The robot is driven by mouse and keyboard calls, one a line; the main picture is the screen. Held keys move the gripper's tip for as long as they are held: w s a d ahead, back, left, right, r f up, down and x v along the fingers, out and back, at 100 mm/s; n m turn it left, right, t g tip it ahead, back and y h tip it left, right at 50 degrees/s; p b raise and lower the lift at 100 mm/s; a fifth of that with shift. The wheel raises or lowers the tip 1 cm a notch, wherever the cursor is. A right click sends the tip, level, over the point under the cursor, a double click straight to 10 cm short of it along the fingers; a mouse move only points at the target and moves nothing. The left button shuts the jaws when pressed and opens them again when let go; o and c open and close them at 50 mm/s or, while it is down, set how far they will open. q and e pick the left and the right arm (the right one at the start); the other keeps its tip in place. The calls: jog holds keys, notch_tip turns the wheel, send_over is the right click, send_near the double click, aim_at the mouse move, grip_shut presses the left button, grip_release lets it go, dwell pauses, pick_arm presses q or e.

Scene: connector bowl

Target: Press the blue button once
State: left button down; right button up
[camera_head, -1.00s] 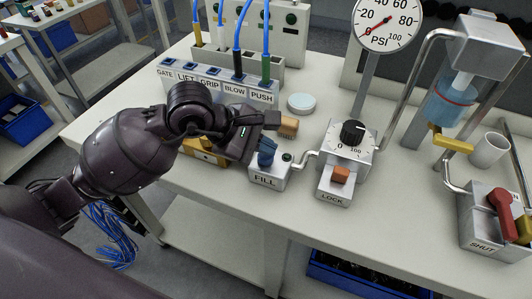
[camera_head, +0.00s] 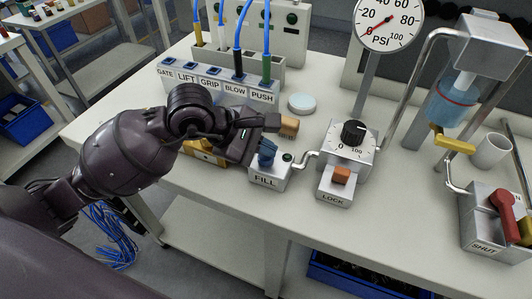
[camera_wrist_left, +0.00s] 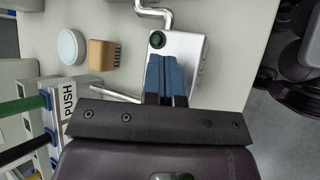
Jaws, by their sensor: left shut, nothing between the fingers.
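In the left wrist view the closed blue fingers (camera_wrist_left: 168,62) lie over the silver box (camera_wrist_left: 192,62), beside the dark green indicator (camera_wrist_left: 158,40). Any blue button on the box top is hidden under the fingertips, so I cannot tell whether it is pressed. My right gripper is not in view.
A dial box with an orange LOCK button (camera_head: 340,175) stands right of the FILL box. A wooden brush (camera_head: 289,127) and pale round disc (camera_head: 301,102) lie behind. The labelled panel (camera_head: 218,85) with cables is behind my left arm. A PSI gauge (camera_head: 388,24) stands at the back.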

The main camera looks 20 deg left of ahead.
pick_arm(q)
jog(key=shift+f, duration=0.25)
dwell(0.5)
jog(key=shift+r, duration=0.4)
jog(key=shift+r+p, duration=0.4)
jog(key=shift+r, duration=0.2)
